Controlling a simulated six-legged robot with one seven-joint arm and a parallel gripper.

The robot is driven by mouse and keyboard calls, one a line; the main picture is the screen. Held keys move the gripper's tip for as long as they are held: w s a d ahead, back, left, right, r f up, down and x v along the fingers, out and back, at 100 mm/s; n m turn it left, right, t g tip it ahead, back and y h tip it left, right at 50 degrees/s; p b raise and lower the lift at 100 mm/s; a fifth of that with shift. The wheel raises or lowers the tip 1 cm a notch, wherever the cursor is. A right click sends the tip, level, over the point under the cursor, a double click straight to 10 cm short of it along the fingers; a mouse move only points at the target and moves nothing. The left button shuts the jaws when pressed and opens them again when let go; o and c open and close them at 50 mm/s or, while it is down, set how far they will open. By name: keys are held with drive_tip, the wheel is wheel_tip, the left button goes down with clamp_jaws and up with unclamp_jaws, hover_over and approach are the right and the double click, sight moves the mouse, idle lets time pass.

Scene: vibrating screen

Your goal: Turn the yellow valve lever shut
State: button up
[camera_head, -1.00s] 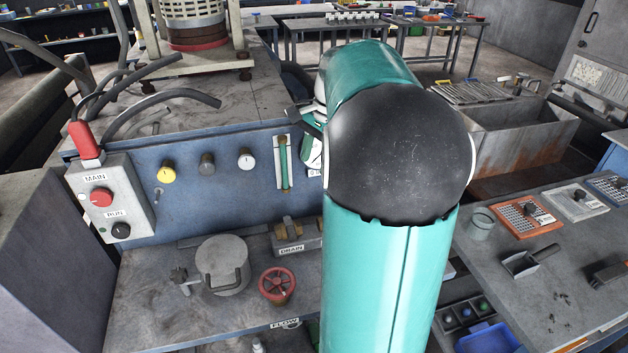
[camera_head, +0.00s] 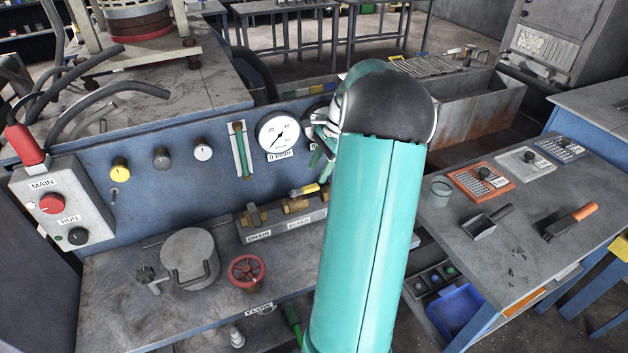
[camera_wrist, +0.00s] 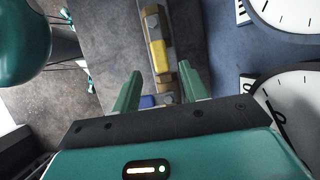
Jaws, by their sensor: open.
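The yellow valve lever (camera_head: 305,190) sits on a brass valve (camera_head: 295,205) on the grey block at the foot of the blue panel, beside the DRAIN valve (camera_head: 255,216). In the head view it lies nearly level along the block. In the wrist view the yellow lever (camera_wrist: 157,55) appears beyond the fingertips, in line with the gap between them. My gripper (camera_wrist: 160,82) is open and empty, with its two green fingers apart. I see no contact with the lever. In the head view my arm hides most of my gripper and the block's right end.
A round gauge (camera_head: 279,134) stands on the panel above the valves. A red FLOW handwheel (camera_head: 246,270) and a lidded grey pot (camera_head: 190,258) are on the bench to the left. A control box (camera_head: 62,207) is at far left. A side table (camera_head: 480,260) holds tools.

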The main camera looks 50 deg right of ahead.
sight(311, 187)
drive_tip(key=shift+x, duration=2.3)
clamp_jaws()
